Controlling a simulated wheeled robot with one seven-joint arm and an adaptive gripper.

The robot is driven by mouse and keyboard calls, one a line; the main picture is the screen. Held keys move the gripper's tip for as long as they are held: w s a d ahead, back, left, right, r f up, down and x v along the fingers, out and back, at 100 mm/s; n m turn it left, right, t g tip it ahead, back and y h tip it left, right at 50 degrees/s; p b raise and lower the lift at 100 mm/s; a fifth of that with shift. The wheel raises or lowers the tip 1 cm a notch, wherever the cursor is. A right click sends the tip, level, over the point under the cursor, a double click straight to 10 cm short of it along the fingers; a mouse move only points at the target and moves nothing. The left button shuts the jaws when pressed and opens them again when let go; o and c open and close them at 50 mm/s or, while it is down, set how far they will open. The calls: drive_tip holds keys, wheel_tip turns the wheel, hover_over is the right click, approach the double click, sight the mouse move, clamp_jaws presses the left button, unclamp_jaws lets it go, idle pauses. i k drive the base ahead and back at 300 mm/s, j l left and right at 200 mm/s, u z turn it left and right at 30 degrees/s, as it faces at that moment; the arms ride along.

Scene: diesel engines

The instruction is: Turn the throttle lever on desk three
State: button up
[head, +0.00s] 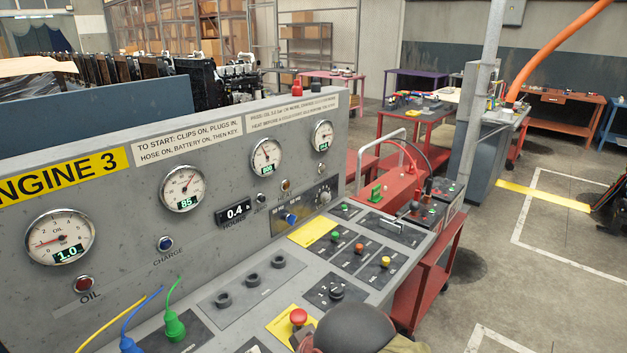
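The grey control desk marked ENGINE 3 (125,232) fills the left and middle of the head view. A red round knob (298,317) stands on a yellow plate on its sloping top, near the bottom middle. I cannot tell whether it is the throttle lever or a push button. No label reading throttle is legible. A dark grey dome at the bottom edge, just right of the red knob, hides part of the desk; it may be part of my arm. My gripper is not identifiable in this view.
Blue (131,345) and green (175,325) plugs with cables are on the desk's near left. Gauges (182,188) line its upright panel. A red trolley (426,265) adjoins its right end. Grey floor (520,290) at right is mostly clear; a dark object (610,207) cuts the right edge.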

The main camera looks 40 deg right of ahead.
sight(414, 206)
drive_tip(key=z, duration=1.7)
